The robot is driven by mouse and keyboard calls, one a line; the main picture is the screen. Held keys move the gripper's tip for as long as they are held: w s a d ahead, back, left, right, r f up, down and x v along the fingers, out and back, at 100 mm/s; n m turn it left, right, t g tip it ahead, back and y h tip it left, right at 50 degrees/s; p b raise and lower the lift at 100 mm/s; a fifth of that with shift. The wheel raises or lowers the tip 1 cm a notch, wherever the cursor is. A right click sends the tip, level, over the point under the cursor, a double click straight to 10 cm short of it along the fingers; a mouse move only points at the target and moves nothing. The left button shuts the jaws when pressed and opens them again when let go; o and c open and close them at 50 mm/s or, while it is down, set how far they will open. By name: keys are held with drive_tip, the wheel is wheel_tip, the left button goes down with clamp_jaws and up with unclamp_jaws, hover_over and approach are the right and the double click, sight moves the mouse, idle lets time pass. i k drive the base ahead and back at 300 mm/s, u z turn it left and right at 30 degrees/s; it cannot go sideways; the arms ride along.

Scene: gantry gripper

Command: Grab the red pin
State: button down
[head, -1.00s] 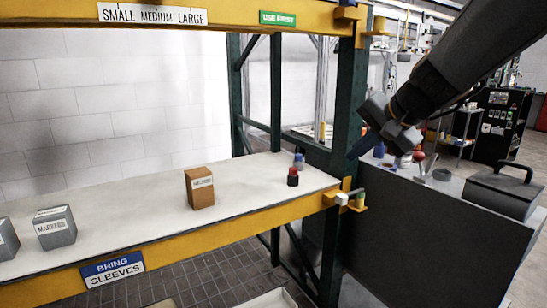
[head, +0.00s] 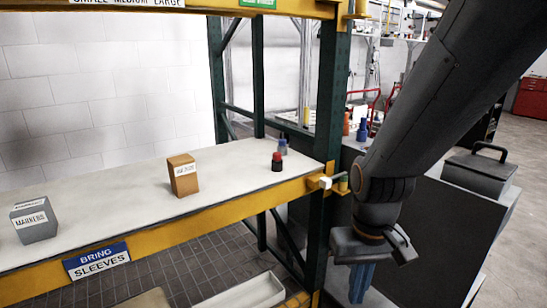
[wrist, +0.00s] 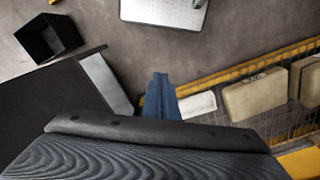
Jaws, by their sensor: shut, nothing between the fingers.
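A small piece with a red top and dark base (head: 277,161) stands upright near the right end of the white shelf in the head view; it looks like the red pin. A similar blue-topped piece (head: 283,146) stands just behind it. My gripper (head: 361,284) hangs in front of the shelf's right post, its blue fingers pointing down, well apart from the red piece. The fingers (wrist: 160,98) also show in the wrist view, together and empty above the floor. The red piece is not visible in the wrist view.
The shelf (head: 120,200) has a yellow front beam and a green post (head: 325,110) close to my arm. A brown box (head: 183,175) and a grey markers box (head: 35,220) stand on it. A dark cabinet with a grey toolbox (head: 478,174) is at right. A lower rack has pale bins (wrist: 253,95).

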sight(277, 156)
drive_tip(key=u, duration=0.5)
drive_tip(key=k, duration=0.6)
drive_tip(key=z, duration=0.15)
drive_tip(key=i, duration=0.55)
drive_tip(key=z, duration=0.8)
drive_tip(key=i, duration=0.7)
drive_tip(key=u, duration=0.6)
drive_tip(key=i, duration=0.55)
drive_tip(key=u, duration=0.5)
